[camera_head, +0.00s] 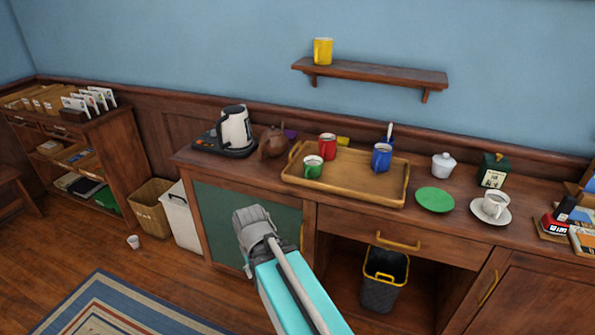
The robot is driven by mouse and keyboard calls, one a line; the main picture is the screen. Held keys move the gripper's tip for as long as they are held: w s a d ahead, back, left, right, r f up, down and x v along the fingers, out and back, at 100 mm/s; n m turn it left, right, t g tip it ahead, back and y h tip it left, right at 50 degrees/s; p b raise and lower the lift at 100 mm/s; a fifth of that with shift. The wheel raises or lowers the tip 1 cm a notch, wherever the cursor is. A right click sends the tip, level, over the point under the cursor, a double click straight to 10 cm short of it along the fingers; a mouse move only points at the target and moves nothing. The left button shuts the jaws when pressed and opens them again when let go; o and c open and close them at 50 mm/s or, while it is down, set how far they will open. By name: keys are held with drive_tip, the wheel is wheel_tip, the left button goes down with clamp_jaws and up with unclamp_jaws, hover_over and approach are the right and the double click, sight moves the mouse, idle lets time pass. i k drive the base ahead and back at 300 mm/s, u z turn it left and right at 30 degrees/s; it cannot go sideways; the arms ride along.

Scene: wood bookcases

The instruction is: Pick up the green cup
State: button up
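The green cup (313,167) stands upright at the front left of a wooden tray (350,189) on the cabinet top. Its pale inside shows. A red mug (327,146) stands just behind it, and a blue mug (381,157) stands to its right on the tray. The grey end of my arm (256,228) shows in front of the cabinet's green panel, below and left of the cup in the picture. I cannot make out any fingers there, nor whether they are open. The cup stands clear of my arm.
A brown teapot (273,142) and a kettle (235,129) stand left of the tray. Right of it are a green plate (435,199), a white lidded pot (443,166) and a white cup on a saucer (491,211). A wall shelf (370,72) holds a yellow mug (323,51).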

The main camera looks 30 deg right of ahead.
sight(311, 169)
drive_tip(key=u, duration=1.6)
drive_tip(key=i, duration=0.45)
drive_tip(key=z, duration=2.05)
